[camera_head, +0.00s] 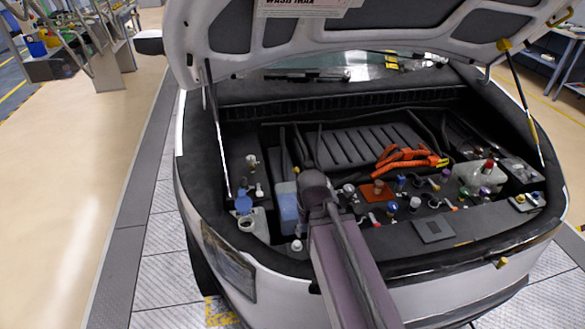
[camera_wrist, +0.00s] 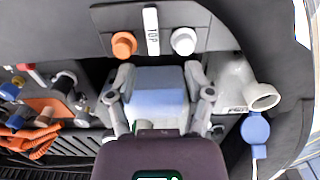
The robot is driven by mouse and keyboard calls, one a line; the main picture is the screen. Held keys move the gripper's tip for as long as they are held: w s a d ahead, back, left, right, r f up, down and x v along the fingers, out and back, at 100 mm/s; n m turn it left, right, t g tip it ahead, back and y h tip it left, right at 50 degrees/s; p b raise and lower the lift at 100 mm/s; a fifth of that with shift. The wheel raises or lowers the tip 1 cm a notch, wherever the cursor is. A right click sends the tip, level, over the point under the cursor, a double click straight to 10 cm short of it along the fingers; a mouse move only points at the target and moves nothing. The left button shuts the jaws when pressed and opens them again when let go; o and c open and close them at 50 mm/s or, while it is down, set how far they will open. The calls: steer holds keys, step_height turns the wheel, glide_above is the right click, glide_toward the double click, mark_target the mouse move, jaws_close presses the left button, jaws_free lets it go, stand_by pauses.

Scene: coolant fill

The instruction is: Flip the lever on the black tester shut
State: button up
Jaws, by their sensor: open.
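My gripper (camera_wrist: 159,72) is open in the wrist view, with one grey finger on each side of a blue-and-grey box (camera_wrist: 157,100). I cannot tell whether the fingers touch the box. In the head view my arm reaches into the car's front bay, and its end hides the fingertips. The blue box shows there as a tank (camera_head: 287,206) just left of my arm. I cannot make out for certain which part is the black tester. Several small levers stand in the bay, among them a red-tipped lever (camera_head: 451,205) right of my arm.
An open filler neck (camera_wrist: 262,97) and its hanging blue cap (camera_wrist: 255,128) are beside my gripper. An orange knob (camera_wrist: 124,44) and a white knob (camera_wrist: 184,41) sit ahead. Orange cables (camera_head: 408,157) lie farther back. The raised hood (camera_head: 225,65) hangs above.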

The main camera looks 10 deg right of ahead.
steer(key=shift+w+r+m, duration=0.2)
steer(key=shift+w+m, duration=0.1)
jaws_close()
steer(key=shift+w+d+r+m+p, duration=0.1)
steer(key=shift+w+r+m+p, duration=0.3)
steer(key=shift+w+m+p, duration=0.2)
steer(key=w+d+r+m+p, duration=0.1)
steer(key=w+r+m+p, duration=0.5)
steer(key=w+m, duration=0.5)
steer(key=w+d+r+m+p, duration=0.2)
steer(key=w+r+m+p, duration=0.5)
steer(key=w+m, duration=0.4)
steer(key=shift+d+r+m+t+y, duration=0.2)
steer(key=shift+m+t+y, duration=0.1)
steer(key=shift+m, duration=1.9)
